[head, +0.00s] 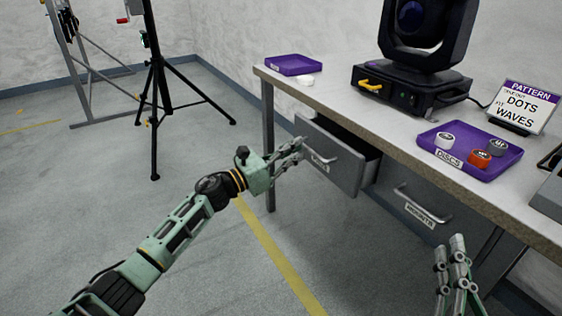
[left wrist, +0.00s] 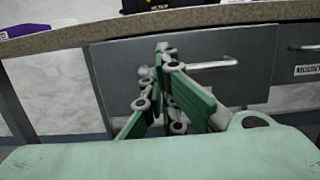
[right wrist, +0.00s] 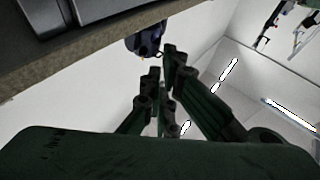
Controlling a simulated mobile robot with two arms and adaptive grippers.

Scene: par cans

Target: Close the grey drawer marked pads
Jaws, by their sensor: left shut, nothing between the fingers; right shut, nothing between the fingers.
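The grey drawer (head: 345,165) under the bench is pulled part way out, and its open inside shows behind the front. Its label is partly hidden by my left gripper, so I cannot read it in full. My left gripper (head: 300,148) is shut and empty at the left part of the drawer front; I cannot tell whether it touches. In the left wrist view the drawer front (left wrist: 245,55) and its bar handle stand beyond the shut fingers (left wrist: 163,52). My right gripper (head: 458,242) is shut and empty, low in front of the bench at the right, away from the drawer.
A second grey drawer (head: 415,205), its label partly legible, is closed to the right. On the bench (head: 330,93) are a purple tray (head: 293,64), a moving-head light (head: 415,80), a purple discs tray (head: 470,168) and a pattern sign (head: 520,105). A black tripod (head: 155,95) stands at the left.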

